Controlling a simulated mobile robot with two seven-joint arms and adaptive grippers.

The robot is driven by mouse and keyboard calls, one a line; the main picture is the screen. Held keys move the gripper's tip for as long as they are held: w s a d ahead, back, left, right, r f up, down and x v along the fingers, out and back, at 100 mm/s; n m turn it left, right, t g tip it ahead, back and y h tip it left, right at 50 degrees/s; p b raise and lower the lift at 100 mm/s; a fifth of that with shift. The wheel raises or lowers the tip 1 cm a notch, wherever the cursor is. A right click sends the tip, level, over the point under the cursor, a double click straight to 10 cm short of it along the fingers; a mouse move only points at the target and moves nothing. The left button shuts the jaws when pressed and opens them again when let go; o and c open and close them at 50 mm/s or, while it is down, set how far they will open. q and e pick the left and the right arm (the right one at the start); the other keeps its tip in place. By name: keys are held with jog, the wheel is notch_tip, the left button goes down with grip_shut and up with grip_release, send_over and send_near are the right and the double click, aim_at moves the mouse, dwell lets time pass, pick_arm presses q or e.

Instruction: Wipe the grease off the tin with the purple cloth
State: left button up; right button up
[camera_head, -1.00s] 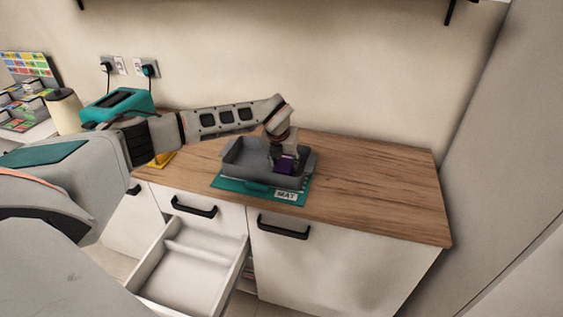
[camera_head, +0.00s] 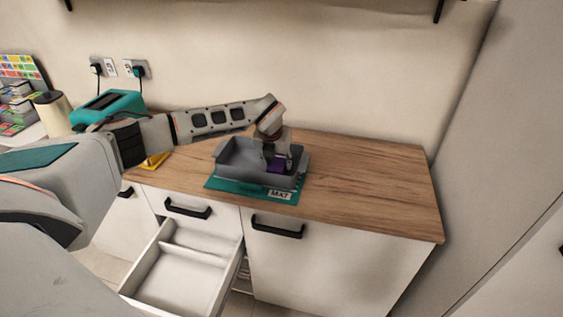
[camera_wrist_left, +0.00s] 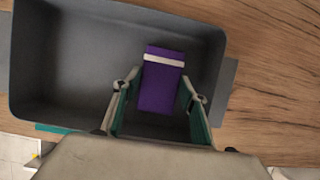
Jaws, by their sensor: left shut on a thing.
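The tin (camera_head: 236,168) is a dark grey open tray on a teal mat (camera_head: 232,188) on the wooden worktop. My left gripper (camera_head: 277,158) reaches down into the right part of the tin, shut on the purple cloth (camera_head: 276,166). In the left wrist view, the cloth (camera_wrist_left: 160,84) is a folded purple block with a white band, held between the fingers of the gripper (camera_wrist_left: 158,98). The tin's floor (camera_wrist_left: 80,70) shows plain dark grey in that view, and I cannot make out any grease. My right gripper is not in view.
A drawer (camera_head: 185,265) stands open below the worktop's left part. A teal toaster (camera_head: 108,106) and a yellow item (camera_head: 154,161) are to the left. The worktop (camera_head: 375,195) right of the tin is clear.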

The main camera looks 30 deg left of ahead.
pick_arm(q)
jog(key=shift+s+a+f, duration=0.1)
jog(key=shift+s+a, duration=0.05)
jog(key=shift+a, duration=0.4)
jog(key=shift+s+a, duration=0.15)
jog(key=shift+a, duration=0.35)
jog(key=shift+a, duration=0.1)
jog(key=shift+s+a, duration=0.25)
jog(key=shift+a, duration=0.65)
jog(key=shift+s+a, duration=0.2)
jog(key=shift+a, duration=0.7)
jog(key=shift+r+p, duration=0.6)
jog(key=shift+r, duration=0.7)
notch_tip(320, 180, up, 8)
jog(key=shift+f, duration=0.25)
